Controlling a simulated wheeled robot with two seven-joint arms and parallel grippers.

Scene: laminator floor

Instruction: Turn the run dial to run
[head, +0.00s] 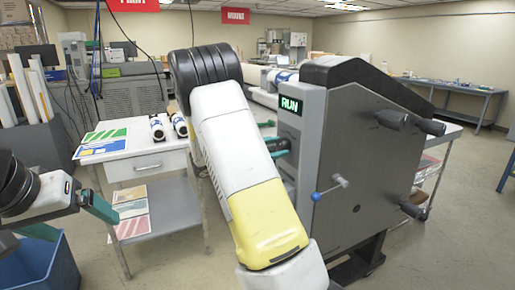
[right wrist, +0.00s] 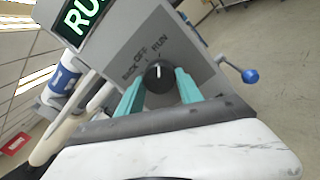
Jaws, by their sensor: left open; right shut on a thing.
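The run dial (right wrist: 158,77) is a black round knob with a white pointer line on the grey panel (right wrist: 195,72) of the laminator. BACK, OFF and RUN are printed around it. The pointer line points up in the right wrist view, toward the RUN label (right wrist: 160,46). My right gripper (right wrist: 161,82) is shut on the dial, one teal finger on each side. In the head view my right arm and gripper hide the dial. The display (head: 290,105) shows RUN in green. My left gripper (head: 72,221) is open and empty at the left.
A blue-knobbed lever (head: 329,188) sticks out of the laminator's side (head: 365,160). A white table (head: 130,146) with prints and rolls stands at the left. A blue bin (head: 50,268) is below my left gripper. Open floor (head: 455,220) lies at the right.

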